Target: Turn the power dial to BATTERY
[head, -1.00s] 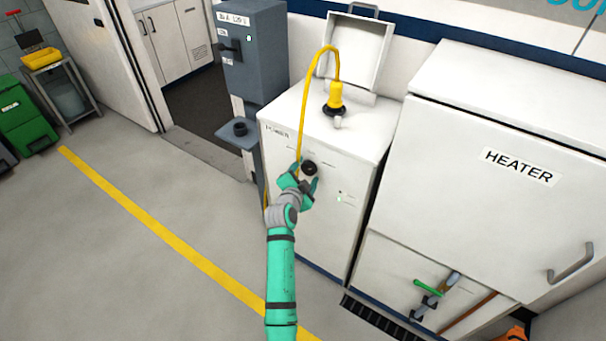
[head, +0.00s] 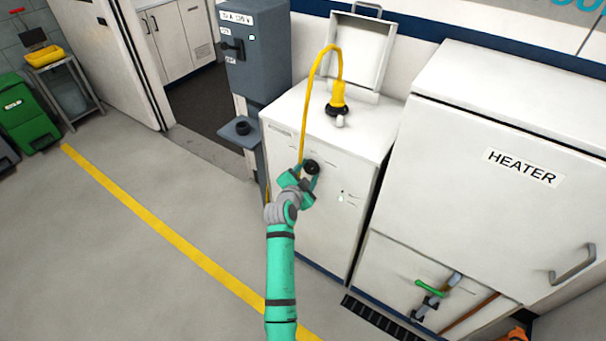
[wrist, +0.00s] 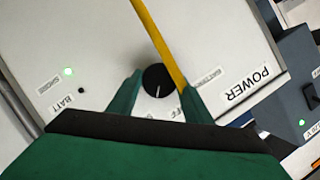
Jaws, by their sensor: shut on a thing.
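The power dial (head: 312,167) is a round black knob on the front of a white cabinet (head: 270,150). In the wrist view the dial (wrist: 156,78) carries a short white pointer line, which points down the picture, near a label partly hidden by a finger and ending in "FF". Another label (wrist: 208,77), small and hard to read, lies right of the dial. My gripper (head: 307,175) is shut on the dial, and its green fingers (wrist: 158,88) stand on either side of it in the wrist view.
A yellow cable (head: 326,55) arches from a plug on the cabinet top and hangs close beside the dial and my right finger in the wrist view. A green lamp (wrist: 68,72) glows by the SHORE label; the lamp by BATT (wrist: 81,90) is dark. The HEATER cabinet (head: 450,130) stands right.

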